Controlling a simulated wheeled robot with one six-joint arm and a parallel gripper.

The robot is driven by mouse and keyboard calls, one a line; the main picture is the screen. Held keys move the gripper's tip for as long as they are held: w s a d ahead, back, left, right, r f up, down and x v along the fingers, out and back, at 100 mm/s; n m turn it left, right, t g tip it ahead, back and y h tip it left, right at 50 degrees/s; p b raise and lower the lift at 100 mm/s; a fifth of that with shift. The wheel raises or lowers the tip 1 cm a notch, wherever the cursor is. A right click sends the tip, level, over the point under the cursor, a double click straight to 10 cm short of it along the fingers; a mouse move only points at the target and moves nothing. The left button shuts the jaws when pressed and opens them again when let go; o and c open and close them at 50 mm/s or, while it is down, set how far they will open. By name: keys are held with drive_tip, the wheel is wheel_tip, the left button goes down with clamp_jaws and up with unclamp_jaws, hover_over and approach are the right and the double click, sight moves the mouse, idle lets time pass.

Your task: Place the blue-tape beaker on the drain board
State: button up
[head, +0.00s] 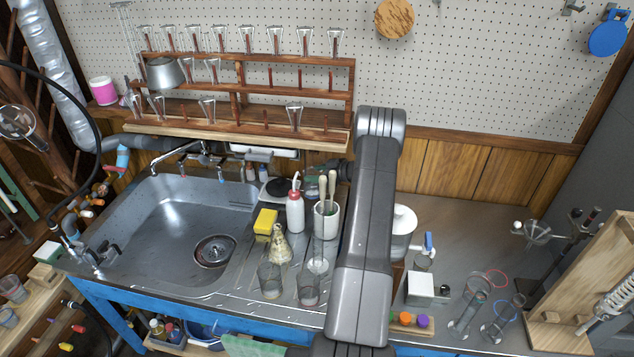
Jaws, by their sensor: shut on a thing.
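My gripper (324,173) shows in part at the left of my arm, low over the back right of the drain board (236,283). It is shut on a small glass piece with a blue-green band, which I take to be the blue-tape beaker (313,184). The beaker is small and partly hidden behind the white pot of brushes, and I cannot tell whether its base touches the board. The drain board lies right of the sink basin. Two clear beakers (270,281) (309,289) stand at its front.
On the drain board, a conical flask (279,246), yellow sponge (265,221), white wash bottle (295,212) and brush pot (327,222) stand close together. The sink (170,225) is empty. A wooden glassware rack (240,120) hangs above. Glassware lies on the right counter.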

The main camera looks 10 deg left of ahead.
drive_tip(key=shift+f+b, duration=0.6)
drive_tip(key=shift+f, duration=1.1)
drive_tip(key=shift+f, duration=0.25)
drive_tip(key=o, duration=1.5)
drive_tip(key=shift+r, duration=0.1)
drive_tip(key=shift+r, duration=0.3)
drive_tip(key=p+v, duration=0.3)
drive_tip(key=v, duration=0.9)
drive_tip(key=shift+f, duration=0.2)
